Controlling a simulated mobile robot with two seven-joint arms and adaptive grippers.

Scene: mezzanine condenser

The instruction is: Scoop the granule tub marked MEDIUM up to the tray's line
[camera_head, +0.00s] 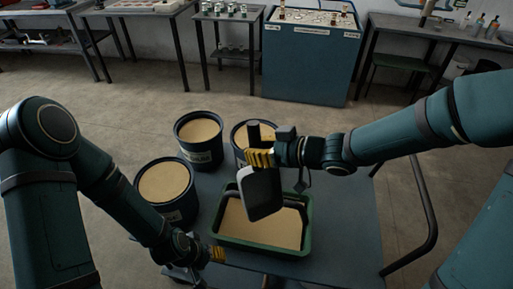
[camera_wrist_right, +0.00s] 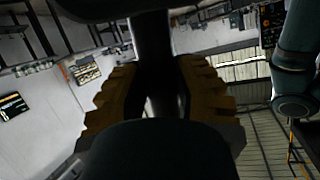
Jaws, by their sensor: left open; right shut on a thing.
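Three dark tubs of tan granules stand on a blue-grey cart: a back tub (camera_head: 198,139), a front-left tub (camera_head: 166,192) and a right tub (camera_head: 240,135) partly hidden by my right gripper. Their labels are too small to read surely. A green tray (camera_head: 223,241) holding tan granules sits at the cart's front. My right gripper (camera_head: 262,158) is shut on the handle of a dark scoop (camera_head: 262,194), tilted above the tray; the handle shows between the fingers in the right wrist view (camera_wrist_right: 152,60). Whether the scoop holds granules is hidden. My left gripper (camera_head: 216,254) is open and empty, left of the tray's front corner.
The cart top (camera_head: 345,215) is clear right of the tray, with a dark rail (camera_head: 428,215) along its right side. A blue cabinet (camera_head: 308,65) and several benches stand along the far wall. Open floor lies between.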

